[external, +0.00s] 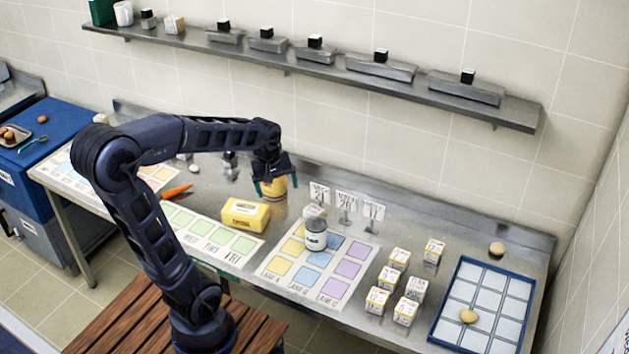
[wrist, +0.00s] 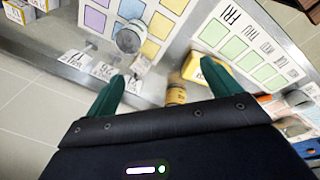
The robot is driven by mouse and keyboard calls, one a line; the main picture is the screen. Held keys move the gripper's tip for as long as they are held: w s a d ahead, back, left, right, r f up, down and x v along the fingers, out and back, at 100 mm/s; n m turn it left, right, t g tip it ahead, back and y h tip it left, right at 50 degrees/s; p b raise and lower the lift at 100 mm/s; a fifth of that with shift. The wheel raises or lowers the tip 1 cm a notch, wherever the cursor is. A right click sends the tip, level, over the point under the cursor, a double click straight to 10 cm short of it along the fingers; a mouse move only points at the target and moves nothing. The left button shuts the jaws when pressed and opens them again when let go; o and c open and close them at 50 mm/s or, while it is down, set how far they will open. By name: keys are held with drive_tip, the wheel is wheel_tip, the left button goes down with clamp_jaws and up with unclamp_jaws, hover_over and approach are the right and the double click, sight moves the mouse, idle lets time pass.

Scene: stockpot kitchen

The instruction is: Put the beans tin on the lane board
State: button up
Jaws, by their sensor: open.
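A yellow-orange tin (external: 273,189) stands towards the back of the steel counter. No label can be read on it, so I cannot confirm it is the beans tin. My gripper (external: 276,184) is open, with its green fingers to either side of it in the picture. In the wrist view the tin (wrist: 176,96) shows between the open fingers (wrist: 163,84), partly hidden by the gripper body; contact cannot be told. The lane board (external: 278,267), with yellow, blue and purple squares, lies to the right. A grey tin with a green label (external: 316,238) stands upright on it.
A yellow box (external: 245,214) lies left of the lane board by the green-squared day board (external: 200,232). Number signs (external: 345,203) stand behind the lane board. Several small white boxes (external: 405,311) and a blue-rimmed tray (external: 484,343) are to the right.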

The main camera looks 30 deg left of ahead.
drive_tip(key=s+a+r+m+t, duration=0.1)
drive_tip(key=s+a+r+m, duration=0.1)
drive_tip(key=s+m, duration=0.2)
drive_tip(key=s+a+r+m+t, duration=0.1)
drive_tip(key=s+a+r+m, duration=0.1)
drive_tip(key=s, duration=0.8)
drive_tip(key=shift+s+a+m, duration=0.15)
drive_tip(key=shift+a+m, duration=0.35)
drive_tip(key=shift+m, duration=0.7)
